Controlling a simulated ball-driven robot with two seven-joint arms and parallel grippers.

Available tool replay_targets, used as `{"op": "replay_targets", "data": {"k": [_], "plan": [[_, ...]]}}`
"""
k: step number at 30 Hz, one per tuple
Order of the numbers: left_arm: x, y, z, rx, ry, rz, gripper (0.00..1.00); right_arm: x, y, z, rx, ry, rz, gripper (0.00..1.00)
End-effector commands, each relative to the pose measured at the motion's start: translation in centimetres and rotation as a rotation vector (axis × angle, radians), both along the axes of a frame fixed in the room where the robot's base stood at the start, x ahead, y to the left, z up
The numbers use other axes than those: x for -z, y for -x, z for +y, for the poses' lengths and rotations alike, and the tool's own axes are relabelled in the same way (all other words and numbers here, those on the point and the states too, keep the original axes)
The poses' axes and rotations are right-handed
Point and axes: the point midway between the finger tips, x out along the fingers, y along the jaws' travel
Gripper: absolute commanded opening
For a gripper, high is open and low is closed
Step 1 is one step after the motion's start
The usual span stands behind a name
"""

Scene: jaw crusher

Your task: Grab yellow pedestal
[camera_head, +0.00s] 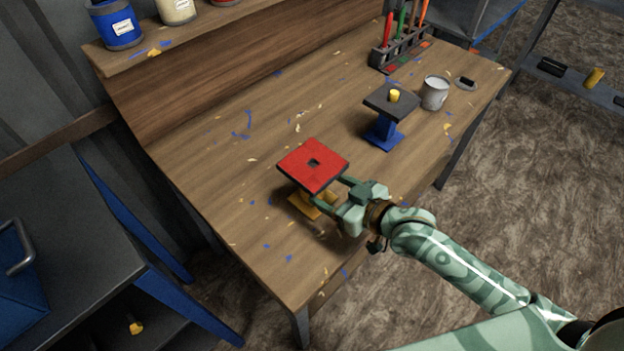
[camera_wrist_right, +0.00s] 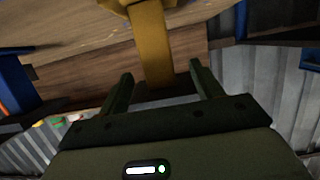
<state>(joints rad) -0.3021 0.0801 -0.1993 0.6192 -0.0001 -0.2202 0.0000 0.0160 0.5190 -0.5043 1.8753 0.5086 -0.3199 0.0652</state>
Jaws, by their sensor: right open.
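My right gripper (camera_head: 336,190) is open at the right side of the pedestal, just below the plate's level. In the right wrist view the yellow column (camera_wrist_right: 151,45) lies between the two spread fingers (camera_wrist_right: 160,72). A gap shows on the side of the right-hand finger; I cannot tell if either finger touches. The plate hides most of the column in the head view. My left gripper is not in view.
A blue pedestal (camera_head: 385,132) with a dark top and a small yellow piece (camera_head: 394,96) stands further back. Beside it is a grey cup (camera_head: 435,93). A tool rack (camera_head: 402,50) is at the back. The wooden workbench (camera_head: 235,160) is mostly clear, with paint flecks.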

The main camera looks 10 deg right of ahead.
Motion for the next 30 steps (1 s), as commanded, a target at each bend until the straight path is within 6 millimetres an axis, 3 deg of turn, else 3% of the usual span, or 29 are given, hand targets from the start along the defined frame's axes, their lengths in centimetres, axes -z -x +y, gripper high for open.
{"op": "replay_targets", "data": {"k": [9, 17, 20, 24, 25, 30], "plan": [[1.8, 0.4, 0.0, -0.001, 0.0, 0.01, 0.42, 1.4, -3.9, 2.1, 0.0, -0.001, 0.001, 0.65], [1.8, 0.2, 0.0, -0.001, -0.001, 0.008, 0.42, 1.3, -4.2, 2.4, 0.0, 0.001, -0.001, 0.65], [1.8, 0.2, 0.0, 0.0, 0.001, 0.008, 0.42, 1.3, -4.2, 2.3, 0.0, 0.001, -0.001, 0.43], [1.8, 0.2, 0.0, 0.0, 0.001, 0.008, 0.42, 1.3, -4.2, 2.3, 0.0, 0.001, -0.001, 0.04], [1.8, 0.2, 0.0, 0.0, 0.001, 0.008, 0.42, 1.3, -4.2, 2.3, 0.0, 0.001, -0.001, 0.0], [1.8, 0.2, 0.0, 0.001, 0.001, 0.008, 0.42, 1.2, -4.3, 2.3, 0.001, -0.001, -0.004, 0.0]]}}
